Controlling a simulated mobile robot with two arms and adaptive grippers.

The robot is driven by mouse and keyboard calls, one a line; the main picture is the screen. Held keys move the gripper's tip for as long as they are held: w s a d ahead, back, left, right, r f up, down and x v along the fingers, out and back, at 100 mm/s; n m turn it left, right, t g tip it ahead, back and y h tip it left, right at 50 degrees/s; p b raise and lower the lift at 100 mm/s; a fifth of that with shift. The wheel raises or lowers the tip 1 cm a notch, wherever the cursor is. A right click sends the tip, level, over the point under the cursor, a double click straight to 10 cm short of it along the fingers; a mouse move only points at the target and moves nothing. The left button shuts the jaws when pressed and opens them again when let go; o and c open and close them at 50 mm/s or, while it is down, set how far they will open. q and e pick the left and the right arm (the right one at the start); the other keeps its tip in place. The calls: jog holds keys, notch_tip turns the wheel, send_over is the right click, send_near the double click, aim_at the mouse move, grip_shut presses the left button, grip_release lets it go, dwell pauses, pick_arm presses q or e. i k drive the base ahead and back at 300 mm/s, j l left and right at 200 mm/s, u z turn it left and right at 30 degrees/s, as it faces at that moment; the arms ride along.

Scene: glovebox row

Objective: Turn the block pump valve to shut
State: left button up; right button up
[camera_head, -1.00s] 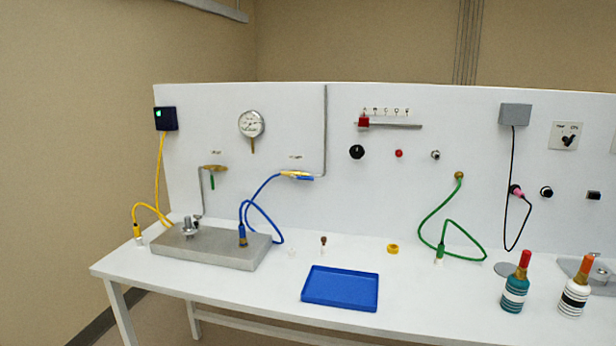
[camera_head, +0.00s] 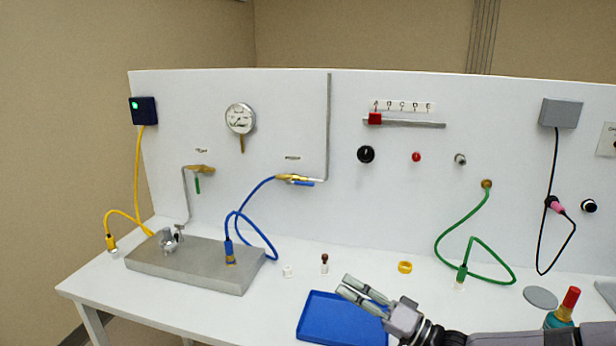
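Two brass valves sit on the white panel, with labels too blurred to read, so I cannot tell by name which is the block pump valve. The left valve (camera_head: 202,169) has a green handle (camera_head: 197,186) hanging straight down, and its grey pipe runs down toward the metal block (camera_head: 190,264). The right valve (camera_head: 290,178) has a blue handle (camera_head: 304,183) lying level along its body; a blue hose (camera_head: 262,187) joins it to the block. My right gripper (camera_head: 343,284) is open and empty over the blue tray, apart from both valves. My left gripper is out of view.
The blue tray (camera_head: 325,331) lies on the white table (camera_head: 100,285). A brown-topped vial (camera_head: 324,262), a yellow ring (camera_head: 404,267) and a green hose (camera_head: 449,227) stand nearby. A red-capped bottle (camera_head: 570,300) is at right. A gauge (camera_head: 240,119) hangs above the valves.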

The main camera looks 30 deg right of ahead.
aim_at(289, 182)
jog(key=i+l, duration=1)
jog(key=l, duration=0.25)
